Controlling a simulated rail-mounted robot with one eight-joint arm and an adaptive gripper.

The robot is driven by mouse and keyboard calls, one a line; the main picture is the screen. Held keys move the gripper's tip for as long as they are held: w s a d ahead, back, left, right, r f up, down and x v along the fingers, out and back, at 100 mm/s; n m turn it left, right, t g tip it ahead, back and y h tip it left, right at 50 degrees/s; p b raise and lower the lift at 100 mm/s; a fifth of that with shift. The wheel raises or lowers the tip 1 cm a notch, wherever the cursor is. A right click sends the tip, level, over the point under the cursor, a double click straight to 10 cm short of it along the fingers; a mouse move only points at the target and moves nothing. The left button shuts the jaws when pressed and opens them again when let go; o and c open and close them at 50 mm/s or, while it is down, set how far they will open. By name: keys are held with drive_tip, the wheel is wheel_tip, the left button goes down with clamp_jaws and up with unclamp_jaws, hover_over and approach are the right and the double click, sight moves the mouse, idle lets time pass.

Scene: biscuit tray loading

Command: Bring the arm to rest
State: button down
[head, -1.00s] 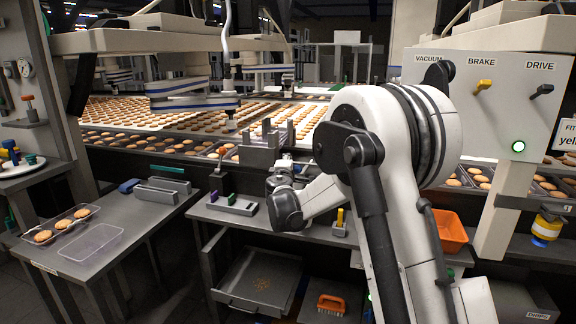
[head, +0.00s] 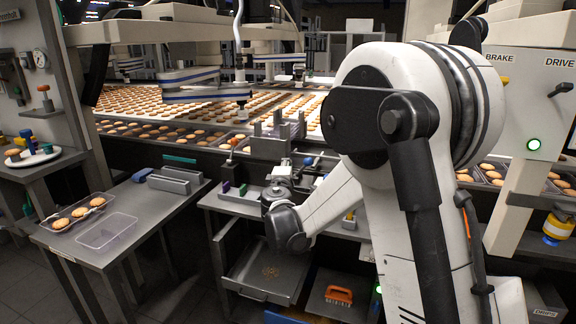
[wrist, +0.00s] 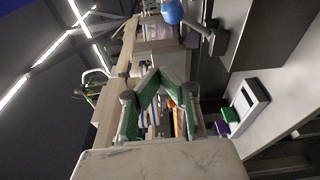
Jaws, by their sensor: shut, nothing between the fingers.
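My white arm (head: 340,205) with dark joints fills the right middle of the head view. Its dark wrist joint (head: 287,228) is over the front edge of the middle bench. In the wrist view my gripper (wrist: 158,76) has two green-lined fingers, and their tips meet with nothing between them. In the head view the fingers cannot be made out clearly against the grey fixtures behind. The wrist view looks along the benches, with a purple block (wrist: 222,127) and a green block (wrist: 230,114) beside the gripper on the right.
The conveyor (head: 215,125) of biscuits runs behind the bench. A side table (head: 130,215) at left holds a tray of biscuits (head: 50,223) and an empty clear tray (head: 108,232). An open drawer (head: 265,275) is below. A control panel (head: 535,100) stands at right, close to my arm.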

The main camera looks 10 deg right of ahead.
drive_tip(key=s+d+r+m+g+p, duration=0.1)
drive_tip(key=s+d+r+m+g, duration=0.25)
drive_tip(key=s, duration=0.75)
drive_tip(key=s+d+r+m+g+p, duration=0.15)
drive_tip(key=s+d+r+m, duration=0.3)
drive_tip(key=s, duration=0.55)
drive_tip(key=s+a+f+m+g+y, duration=0.1)
drive_tip(key=s+a+f+m+y, duration=0.1)
drive_tip(key=s, duration=0.7)
drive_tip(key=s+a+f+m+g+y+p, duration=0.1)
drive_tip(key=s+a+f+m+g+y, duration=0.1)
drive_tip(key=s, duration=0.7)
drive_tip(key=s+a+f+m+g+y+p, duration=0.1)
drive_tip(key=s+a+f+m+y, duration=0.1)
drive_tip(key=s, duration=0.6)
drive_tip(key=shift+s+a+f+m+g, duration=0.35)
drive_tip(key=shift+a+f, duration=0.2)
drive_tip(key=shift+a, duration=0.25)
